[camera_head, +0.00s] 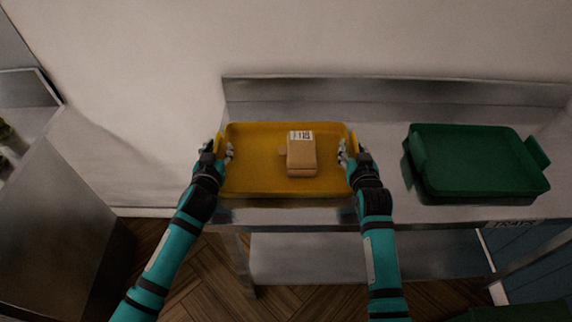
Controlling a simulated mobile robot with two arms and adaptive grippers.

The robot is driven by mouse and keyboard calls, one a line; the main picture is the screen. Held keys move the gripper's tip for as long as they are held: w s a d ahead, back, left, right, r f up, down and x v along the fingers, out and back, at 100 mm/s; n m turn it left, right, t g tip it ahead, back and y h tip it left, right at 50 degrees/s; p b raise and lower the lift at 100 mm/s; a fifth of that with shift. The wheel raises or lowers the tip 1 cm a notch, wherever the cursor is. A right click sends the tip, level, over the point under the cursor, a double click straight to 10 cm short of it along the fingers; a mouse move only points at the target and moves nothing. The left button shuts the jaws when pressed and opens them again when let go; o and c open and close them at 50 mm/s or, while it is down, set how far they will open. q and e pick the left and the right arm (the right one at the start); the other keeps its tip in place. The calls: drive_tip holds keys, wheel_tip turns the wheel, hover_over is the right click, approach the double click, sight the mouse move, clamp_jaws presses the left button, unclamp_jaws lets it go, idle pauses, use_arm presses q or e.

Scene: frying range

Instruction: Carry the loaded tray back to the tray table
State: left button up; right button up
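The yellow tray (253,176) is at the left part of the steel tray table (385,205), over its top. I cannot tell whether it rests on the surface or hangs just above it. A tan box with a white printed label (302,153) lies in the tray, right of its middle. My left gripper (226,153) is at the tray's left end and my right gripper (345,152) is at its right end. The fingers of both are at the end walls, where the handles are; how far they close is too small to tell.
A stack of green trays (470,160) stands on the table's right part. A bare strip of tabletop lies between it and the yellow tray. The table has a raised back edge (400,92) and a lower shelf (350,257). A steel unit (60,220) stands at the left.

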use_arm(q)
drive_tip(key=shift+a, duration=0.15)
use_arm(e)
drive_tip(key=shift+d, duration=0.15)
use_arm(q)
drive_tip(key=shift+s, duration=0.15)
drive_tip(key=v, duration=1.1)
drive_tip(key=shift+s+r, duration=0.15)
drive_tip(key=shift+s, duration=0.15)
use_arm(e)
drive_tip(key=v, duration=1.2)
